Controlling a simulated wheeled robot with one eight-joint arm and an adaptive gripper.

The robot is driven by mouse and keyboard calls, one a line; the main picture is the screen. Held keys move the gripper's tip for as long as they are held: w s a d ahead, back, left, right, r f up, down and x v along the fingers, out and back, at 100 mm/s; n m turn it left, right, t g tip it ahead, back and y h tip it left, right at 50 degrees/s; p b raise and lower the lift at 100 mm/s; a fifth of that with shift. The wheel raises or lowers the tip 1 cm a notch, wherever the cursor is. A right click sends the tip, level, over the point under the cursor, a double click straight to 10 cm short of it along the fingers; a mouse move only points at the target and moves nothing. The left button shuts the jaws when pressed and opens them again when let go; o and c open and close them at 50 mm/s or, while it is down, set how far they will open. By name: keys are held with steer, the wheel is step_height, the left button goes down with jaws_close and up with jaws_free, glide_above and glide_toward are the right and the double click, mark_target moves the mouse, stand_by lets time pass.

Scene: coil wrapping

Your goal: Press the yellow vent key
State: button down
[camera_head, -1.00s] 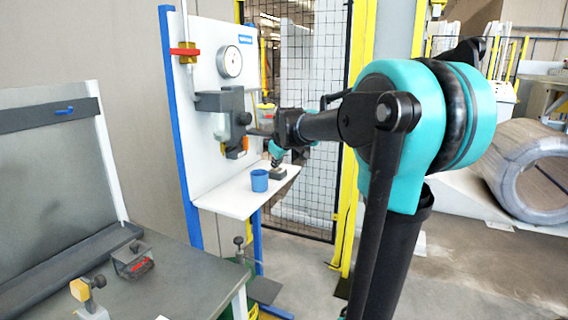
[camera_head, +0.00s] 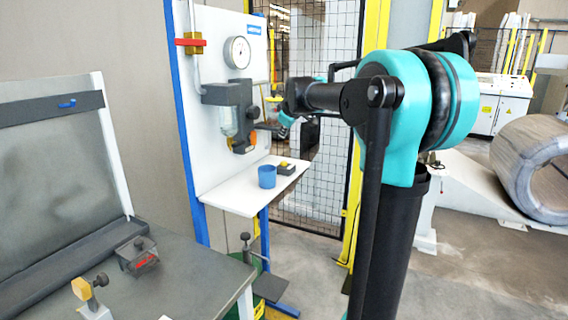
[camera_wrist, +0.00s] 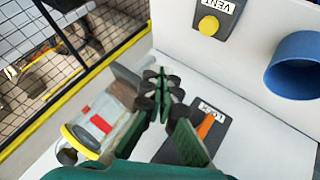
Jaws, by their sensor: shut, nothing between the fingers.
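The yellow vent key (camera_head: 284,164) is a round button on a small dark box on the white shelf. In the wrist view the yellow key (camera_wrist: 209,25) sits at the top beside a "VENT" label, with nothing covering it. My gripper (camera_head: 283,131) is above the box, clear of the key and near the wall unit. In the wrist view my gripper (camera_wrist: 163,85) has its fingers together and empty, with the key beyond and to the right of its tips. Whether the key is pushed down cannot be told.
A blue cup (camera_head: 267,177) stands on the shelf (camera_head: 235,197) left of the key box. A dark regulator unit with a clear bowl (camera_head: 229,122) hangs on the white panel; an orange lever on a labelled plate (camera_wrist: 190,146) is close to my fingers. A mesh fence (camera_head: 325,190) stands behind.

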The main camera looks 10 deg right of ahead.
mark_target(284, 162)
steer(key=shift+f, duration=4.15)
steer(key=shift+f, duration=0.15)
steer(key=shift+f, duration=0.25)
steer(key=shift+f, duration=0.55)
steer(key=shift+r, duration=0.95)
steer(key=shift+r, duration=2.55)
